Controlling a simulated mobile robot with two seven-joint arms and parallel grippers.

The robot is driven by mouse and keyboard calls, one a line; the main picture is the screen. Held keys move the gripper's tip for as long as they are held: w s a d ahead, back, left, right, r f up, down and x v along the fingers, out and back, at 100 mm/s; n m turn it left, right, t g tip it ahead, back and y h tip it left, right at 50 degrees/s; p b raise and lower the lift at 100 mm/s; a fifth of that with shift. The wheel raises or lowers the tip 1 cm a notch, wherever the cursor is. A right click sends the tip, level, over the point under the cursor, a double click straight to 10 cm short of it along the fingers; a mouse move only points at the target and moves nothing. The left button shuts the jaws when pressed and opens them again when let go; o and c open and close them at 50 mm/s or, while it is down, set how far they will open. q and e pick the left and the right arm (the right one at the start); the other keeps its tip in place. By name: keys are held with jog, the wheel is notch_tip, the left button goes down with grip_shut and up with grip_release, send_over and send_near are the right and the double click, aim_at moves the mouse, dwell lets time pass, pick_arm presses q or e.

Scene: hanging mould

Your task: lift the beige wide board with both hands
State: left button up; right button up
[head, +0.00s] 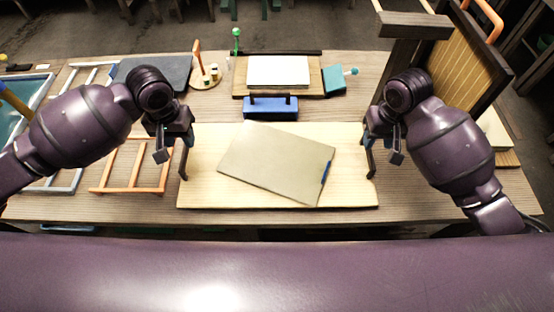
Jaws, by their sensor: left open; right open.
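The beige wide board (205,188) lies flat on the table in front of me, long side running left to right. A grey-beige panel (276,160) with a small blue piece at its right edge lies tilted across the board's middle, hiding part of it. My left gripper (172,165) is open and empty at the board's left end. My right gripper (383,162) is open and empty at its right end. Both have fingers pointing down near the end edges; I cannot tell whether they touch the board.
A blue handled block (270,107) stands just behind the board, with a white sheet (278,71) on a brown board further back. Orange (130,165) and grey frames lie at left. A dark wooden rack with a slatted panel (465,60) stands at back right. The table's front edge is close to the board.

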aim_at(184, 151)
pick_arm(q)
jog(key=shift+w+a+r+n, duration=0.4)
jog(key=shift+w+a+r, duration=0.1)
jog(key=shift+w+a, duration=0.2)
pick_arm(e)
jog(key=shift+w+d+r, duration=0.2)
jog(key=shift+w+r, duration=0.25)
jog(key=shift+w, duration=0.15)
pick_arm(q)
jog(key=shift+f, duration=0.1)
pick_arm(e)
jog(key=shift+f, duration=0.15)
pick_arm(q)
notch_tip(184, 151, down, 11)
jog(key=shift+r, duration=0.2)
pick_arm(e)
notch_tip(184, 151, down, 11)
jog(key=shift+r, duration=0.2)
pick_arm(q)
grip_shut()
pick_arm(e)
grip_shut()
